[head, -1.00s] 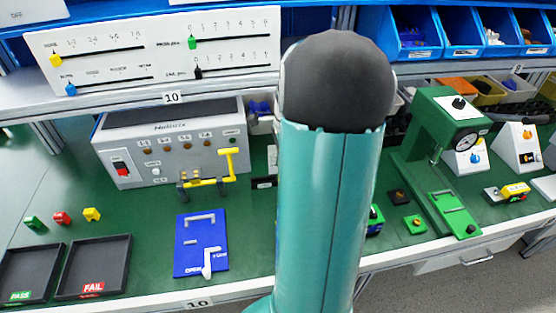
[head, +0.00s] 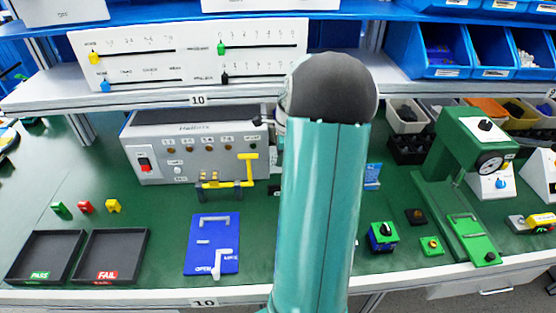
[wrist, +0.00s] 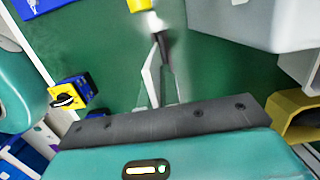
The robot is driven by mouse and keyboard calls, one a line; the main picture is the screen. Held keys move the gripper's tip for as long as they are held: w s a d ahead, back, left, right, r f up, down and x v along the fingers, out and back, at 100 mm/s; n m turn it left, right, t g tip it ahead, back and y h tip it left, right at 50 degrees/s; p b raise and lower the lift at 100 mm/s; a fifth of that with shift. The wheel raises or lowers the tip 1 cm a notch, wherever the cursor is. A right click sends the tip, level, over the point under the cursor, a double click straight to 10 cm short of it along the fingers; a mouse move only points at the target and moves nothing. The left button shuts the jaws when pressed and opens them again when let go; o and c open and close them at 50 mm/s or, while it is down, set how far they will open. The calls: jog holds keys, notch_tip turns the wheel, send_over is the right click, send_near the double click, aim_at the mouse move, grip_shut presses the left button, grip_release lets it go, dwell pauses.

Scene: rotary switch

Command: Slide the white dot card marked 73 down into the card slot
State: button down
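My gripper (wrist: 158,75) shows in the wrist view, pointing over the green bench. Its fingers look narrow and close together. A thin white strip shows between or along them, blurred, and I cannot tell whether it is a finger or a card edge. In the head view my upright arm link hides the gripper and the bench behind it. I cannot make out a card marked 73. A small blue piece (head: 373,175) stands just right of my arm; I cannot tell whether it is the card slot.
A grey instrument box (head: 195,145) with a yellow lever (head: 247,170) stands behind a blue plate (head: 212,243). A green press (head: 465,155) stands at right; black trays (head: 110,258) lie at left.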

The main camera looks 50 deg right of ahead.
aim_at(280, 172)
jog(key=shift+w, duration=0.1)
dwell(0.4)
jog(key=shift+f, duration=2.9)
jog(key=shift+f, duration=1.8)
jog(key=c, duration=1.6)
grip_release()
jog(key=shift+o, duration=0.2)
